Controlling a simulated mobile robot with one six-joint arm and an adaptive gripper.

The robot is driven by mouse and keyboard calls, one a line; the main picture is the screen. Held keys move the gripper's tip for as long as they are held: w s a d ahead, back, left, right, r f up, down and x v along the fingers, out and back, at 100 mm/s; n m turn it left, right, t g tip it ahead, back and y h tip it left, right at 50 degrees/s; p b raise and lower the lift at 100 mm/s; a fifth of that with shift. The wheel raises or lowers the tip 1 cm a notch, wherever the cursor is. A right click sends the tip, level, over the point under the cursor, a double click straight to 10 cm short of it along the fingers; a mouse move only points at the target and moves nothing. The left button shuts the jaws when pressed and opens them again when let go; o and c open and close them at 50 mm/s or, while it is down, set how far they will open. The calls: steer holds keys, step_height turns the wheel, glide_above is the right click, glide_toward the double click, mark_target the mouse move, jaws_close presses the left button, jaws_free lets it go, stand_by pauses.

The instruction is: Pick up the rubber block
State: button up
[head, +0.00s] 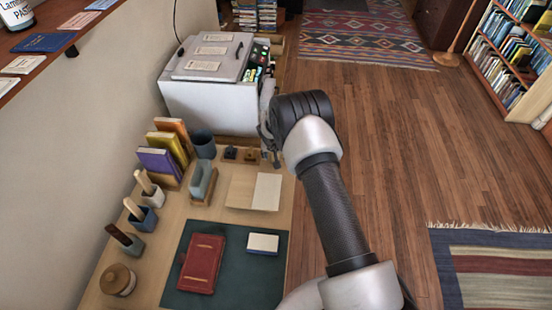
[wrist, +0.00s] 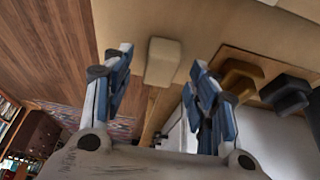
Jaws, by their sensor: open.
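A small pale cream block (wrist: 163,62), which looks like the rubber block, lies on the wooden desk top close to its edge in the wrist view. My gripper (wrist: 158,72) is open and empty, with one finger to each side of the block in the picture. The fingers appear apart from it; the exact height gap cannot be told. In the head view my gripper (head: 267,140) is at the desk's right edge, beside the two small stamps, and it mostly hides the block there.
Two dark-handled stamps, one brown (wrist: 240,75) and one black (wrist: 287,93), stand close by. A grey machine (head: 205,105) stands behind.

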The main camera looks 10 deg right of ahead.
steer(key=shift+x, duration=1)
steer(key=c, duration=1)
